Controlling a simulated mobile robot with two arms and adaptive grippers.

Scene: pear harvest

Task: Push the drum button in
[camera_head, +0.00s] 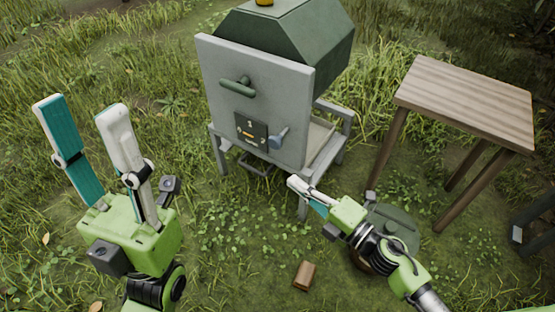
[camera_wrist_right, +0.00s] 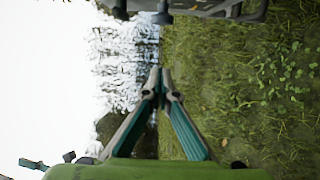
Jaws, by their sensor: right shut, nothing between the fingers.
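A machine with a grey front panel (camera_head: 240,110) and a green hood (camera_head: 325,45) stands on legs in the grass. Its front has a green handle (camera_head: 237,87), a small dark control plate (camera_head: 250,131) and a blue-grey lever or knob (camera_head: 279,138). I cannot tell which part is the drum button. My right gripper (camera_head: 292,183) is shut and empty, below and a little right of the control plate, apart from the machine. Its closed fingertips show in the right wrist view (camera_wrist_right: 160,72). My left gripper (camera_head: 80,107) is open and empty, left of the machine.
A wooden table (camera_head: 465,98) stands at the right. A round green lidded container (camera_head: 402,225) sits on the ground, partly hidden behind my right arm. A small brown block (camera_head: 304,275) lies in the grass. The grass between my arms is mostly clear.

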